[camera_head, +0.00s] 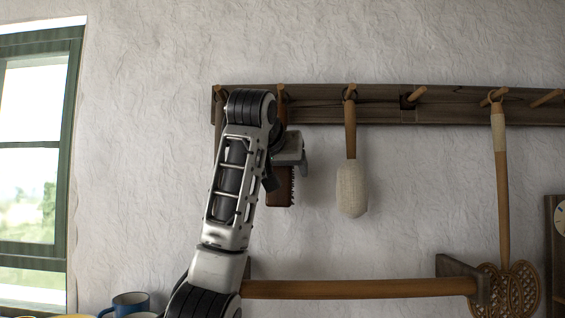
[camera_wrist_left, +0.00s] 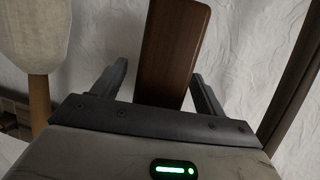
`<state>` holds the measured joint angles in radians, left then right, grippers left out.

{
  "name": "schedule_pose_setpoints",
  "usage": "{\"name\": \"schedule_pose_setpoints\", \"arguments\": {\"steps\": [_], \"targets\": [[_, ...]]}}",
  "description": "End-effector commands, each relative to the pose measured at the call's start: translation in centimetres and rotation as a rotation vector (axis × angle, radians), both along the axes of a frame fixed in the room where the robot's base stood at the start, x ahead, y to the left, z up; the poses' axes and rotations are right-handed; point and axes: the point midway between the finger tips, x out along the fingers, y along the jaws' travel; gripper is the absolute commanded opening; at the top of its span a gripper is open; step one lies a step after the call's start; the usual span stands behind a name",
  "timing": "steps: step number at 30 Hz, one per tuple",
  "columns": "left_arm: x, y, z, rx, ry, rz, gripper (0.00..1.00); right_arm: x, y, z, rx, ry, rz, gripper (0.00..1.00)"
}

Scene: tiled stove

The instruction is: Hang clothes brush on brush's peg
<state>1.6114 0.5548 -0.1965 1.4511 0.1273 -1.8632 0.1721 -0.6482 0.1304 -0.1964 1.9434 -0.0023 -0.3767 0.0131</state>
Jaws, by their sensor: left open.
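The clothes brush (camera_head: 280,200), brown wood with dark bristles on its right edge, hangs down against the wall below a peg (camera_head: 281,91) on the rack. Its upper part is hidden behind my left arm and gripper. My left gripper (camera_head: 287,172) is at the brush, with its fingers open. In the left wrist view the brown brush (camera_wrist_left: 174,45) lies between the two open fingers (camera_wrist_left: 160,72), with a visible gap on each side. Whether the brush's loop is on the peg is hard to see. My right gripper is not in view.
The dark peg rack (camera_head: 380,104) runs along the wall. A pale bath brush (camera_head: 351,190) hangs just right of my gripper, and a carpet beater (camera_head: 502,200) farther right. A wooden rail (camera_head: 360,289) is below. A blue mug (camera_head: 130,303) stands lower left.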

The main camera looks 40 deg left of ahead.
Motion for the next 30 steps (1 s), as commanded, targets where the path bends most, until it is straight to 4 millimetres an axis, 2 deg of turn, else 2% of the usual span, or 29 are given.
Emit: {"name": "schedule_pose_setpoints", "arguments": {"steps": [6,14,20,30], "targets": [[1.11,0.66,-0.54,0.0,0.0,0.0,0.73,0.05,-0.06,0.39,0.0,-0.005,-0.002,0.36],[1.2,0.68,-0.58,-0.001,-0.002,-0.001,0.73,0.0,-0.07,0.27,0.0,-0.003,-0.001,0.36],[1.2,0.66,-0.57,0.0,-0.001,-0.001,0.2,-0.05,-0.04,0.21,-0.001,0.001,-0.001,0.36],[1.19,0.64,-0.54,0.0,-0.001,-0.001,0.21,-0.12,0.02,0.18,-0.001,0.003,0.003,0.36]]}}
